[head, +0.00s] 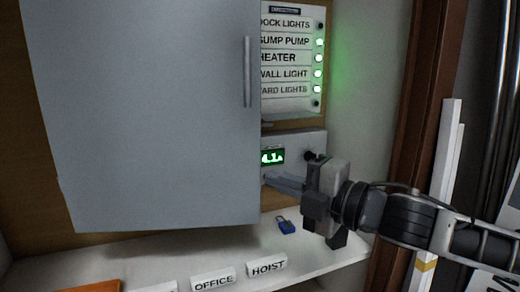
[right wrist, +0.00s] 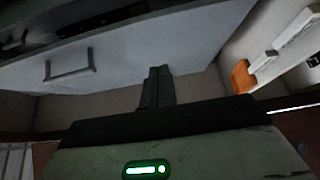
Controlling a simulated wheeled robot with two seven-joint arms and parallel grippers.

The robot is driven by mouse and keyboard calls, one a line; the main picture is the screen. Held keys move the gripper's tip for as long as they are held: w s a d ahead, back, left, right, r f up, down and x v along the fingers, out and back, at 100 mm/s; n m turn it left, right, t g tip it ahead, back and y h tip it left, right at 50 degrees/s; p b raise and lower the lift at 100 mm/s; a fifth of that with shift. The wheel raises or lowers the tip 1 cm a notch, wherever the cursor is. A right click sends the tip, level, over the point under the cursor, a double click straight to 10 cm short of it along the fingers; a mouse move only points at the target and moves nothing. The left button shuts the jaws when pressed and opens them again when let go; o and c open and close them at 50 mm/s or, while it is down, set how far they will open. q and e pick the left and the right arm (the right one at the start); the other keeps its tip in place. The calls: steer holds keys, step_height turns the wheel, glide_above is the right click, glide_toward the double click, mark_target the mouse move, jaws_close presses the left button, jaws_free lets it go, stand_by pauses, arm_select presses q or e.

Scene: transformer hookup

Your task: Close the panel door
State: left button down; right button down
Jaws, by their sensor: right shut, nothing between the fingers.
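The panel door (head: 150,110) is a large grey-blue slab in the head view, with a vertical bar handle (head: 247,72) near its right edge. It stands in front of the panel's left part; the labelled switch strip (head: 288,58) shows uncovered to its right. My right gripper (head: 270,180) is shut and empty, its fingers pointing left close to the door's lower right edge; I cannot tell whether they touch. In the right wrist view the shut fingers (right wrist: 157,88) lie before the door's surface (right wrist: 180,45), with the handle (right wrist: 70,74) to the left. My left gripper is not in view.
A grey box with a green display (head: 272,157) sits below the switches. A brown post (head: 418,100) stands at right.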

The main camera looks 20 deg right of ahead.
mark_target(243, 162)
steer(key=w, duration=0.2)
steer(key=w+a+p, duration=0.1)
steer(key=w, duration=0.2)
steer(key=shift+w+a, duration=0.3)
steer(key=shift+a, duration=0.05)
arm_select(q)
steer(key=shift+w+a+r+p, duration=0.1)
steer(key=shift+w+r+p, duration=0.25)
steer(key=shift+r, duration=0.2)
arm_select(e)
steer(key=shift+w+d, duration=0.2)
steer(key=shift+w, duration=0.5)
